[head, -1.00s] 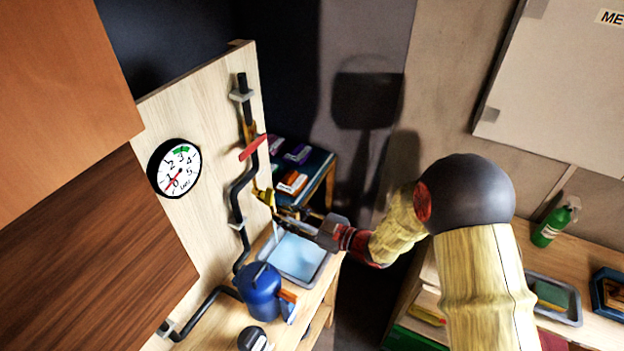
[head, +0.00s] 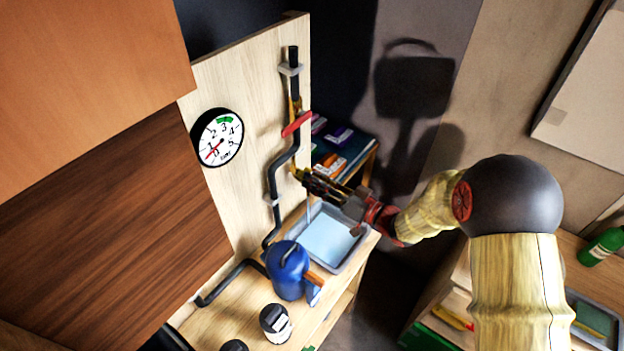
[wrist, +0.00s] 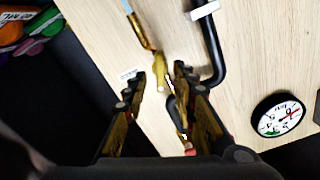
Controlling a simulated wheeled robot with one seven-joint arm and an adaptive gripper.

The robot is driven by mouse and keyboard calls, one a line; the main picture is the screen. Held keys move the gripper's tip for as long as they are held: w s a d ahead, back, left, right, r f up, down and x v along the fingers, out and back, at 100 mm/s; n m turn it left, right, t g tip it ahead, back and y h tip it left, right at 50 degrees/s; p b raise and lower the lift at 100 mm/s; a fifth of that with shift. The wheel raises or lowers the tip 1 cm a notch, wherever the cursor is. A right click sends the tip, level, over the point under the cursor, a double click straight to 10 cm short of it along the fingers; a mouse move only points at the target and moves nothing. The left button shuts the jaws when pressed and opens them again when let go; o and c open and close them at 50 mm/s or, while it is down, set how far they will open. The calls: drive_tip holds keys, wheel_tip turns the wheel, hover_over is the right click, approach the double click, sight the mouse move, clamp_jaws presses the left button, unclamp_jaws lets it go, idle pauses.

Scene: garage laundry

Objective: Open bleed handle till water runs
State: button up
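A brass bleed fitting (wrist: 158,65) sticks out of the wooden board (head: 240,85). A pale blue stream of water (head: 308,210) falls from its spout; its top also shows in the wrist view (wrist: 128,7). My gripper (head: 308,178) is at the fitting; in the wrist view its two fingers (wrist: 160,78) are apart, with the fitting seen between and beyond them. I cannot tell whether they touch it. The bleed handle is not clearly distinguishable there. A red lever (head: 297,123) sits higher on the dark pipe (head: 272,185). The round gauge (head: 217,138) has its red needle near 0.
A grey tray (head: 350,262) of water stands below the fitting. A blue canister (head: 287,270) and a dark jar (head: 275,322) stand in front of it. Behind is a low shelf with coloured packets (head: 335,162). A bench with a green bottle (head: 603,246) is at right.

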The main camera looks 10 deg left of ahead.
drive_tip(key=shift+x, duration=0.85)
drive_tip(key=c, duration=0.3)
drive_tip(key=c, duration=0.4)
clamp_jaws()
